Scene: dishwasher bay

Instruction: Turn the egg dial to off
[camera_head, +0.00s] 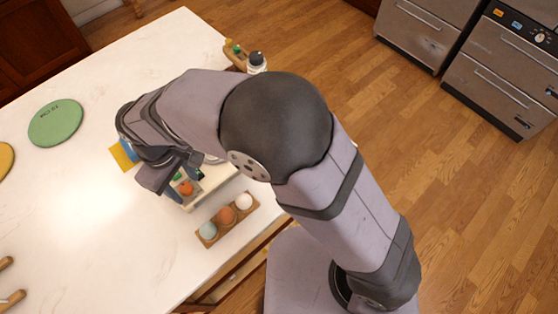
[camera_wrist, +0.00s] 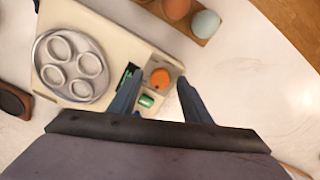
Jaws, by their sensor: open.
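The egg cooker (camera_wrist: 105,25) is a cream box with a round metal plate (camera_wrist: 73,67) holding several egg rings. Its orange dial (camera_wrist: 160,78) sits on the panel near one end, beside a green button (camera_wrist: 146,101) and a dark slot. In the head view the orange dial (camera_head: 186,188) shows just beyond my gripper, and my arm hides much of the cooker. My gripper (camera_wrist: 158,84) is open, with its two blue-grey fingers on either side of the dial in the wrist view. I cannot tell whether they touch it. The dial's pointer setting is too small to read.
A wooden egg holder (camera_head: 228,220) with three eggs stands close to the cooker. A green round board (camera_head: 56,123) and a yellow-and-blue item (camera_head: 124,156) lie on the white counter. Bottles (camera_head: 257,62) stand at the far edge. The counter's left middle is clear.

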